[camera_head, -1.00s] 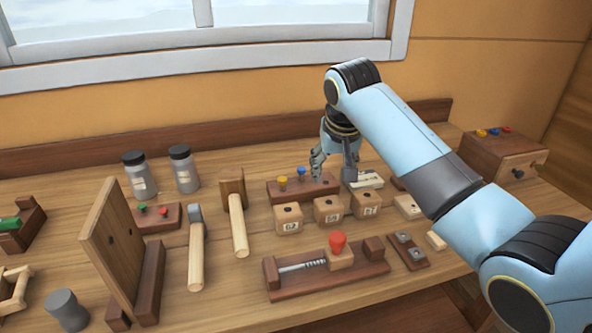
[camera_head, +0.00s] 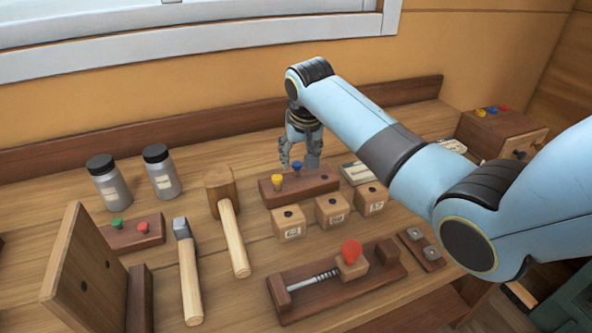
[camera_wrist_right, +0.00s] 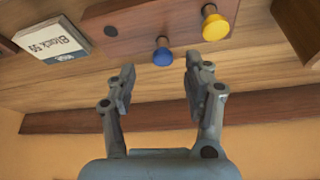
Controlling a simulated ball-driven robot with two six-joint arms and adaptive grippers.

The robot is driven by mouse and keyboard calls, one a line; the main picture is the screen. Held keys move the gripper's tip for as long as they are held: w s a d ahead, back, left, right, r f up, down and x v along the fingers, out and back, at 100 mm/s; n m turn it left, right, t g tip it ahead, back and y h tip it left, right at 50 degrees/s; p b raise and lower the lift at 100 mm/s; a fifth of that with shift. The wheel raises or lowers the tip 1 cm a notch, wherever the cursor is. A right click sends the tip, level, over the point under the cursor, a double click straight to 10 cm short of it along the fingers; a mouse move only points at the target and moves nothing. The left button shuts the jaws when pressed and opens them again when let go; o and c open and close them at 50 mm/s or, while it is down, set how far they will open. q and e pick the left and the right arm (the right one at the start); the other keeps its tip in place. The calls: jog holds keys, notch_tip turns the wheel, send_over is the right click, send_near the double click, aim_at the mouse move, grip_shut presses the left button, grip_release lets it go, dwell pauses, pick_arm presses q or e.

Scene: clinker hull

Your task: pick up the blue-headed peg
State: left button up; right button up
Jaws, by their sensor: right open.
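The blue-headed peg (camera_head: 297,167) stands in a dark wooden peg block (camera_head: 322,184), beside a yellow-headed peg (camera_head: 277,182). The right wrist view also shows the blue-headed peg (camera_wrist_right: 163,52), the yellow-headed peg (camera_wrist_right: 215,24) and an empty hole in the block (camera_wrist_right: 130,28). My right gripper (camera_head: 299,165) is at the block's far side. In the right wrist view the gripper (camera_wrist_right: 158,80) is open and empty, and the blue head shows just beyond the gap between its fingertips, not gripped. My left gripper is not in view.
Three small wooden blocks (camera_head: 333,210) stand in front of the peg block. A white labelled box (camera_head: 357,172) is right of it. A mallet (camera_head: 228,210), two jars (camera_head: 160,172) and a red-knobbed vice (camera_head: 340,280) are nearby. Bench behind the block is clear.

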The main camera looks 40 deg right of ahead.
aim_at(297, 164)
jog(key=x, duration=0.4)
jog(key=shift+w+f, duration=0.3)
jog(key=shift+f, duration=0.05)
jog(key=shift+a, duration=0.1)
jog(key=shift+c, duration=1.8)
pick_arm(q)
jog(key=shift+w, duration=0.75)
pick_arm(e)
jog(key=c, duration=0.6)
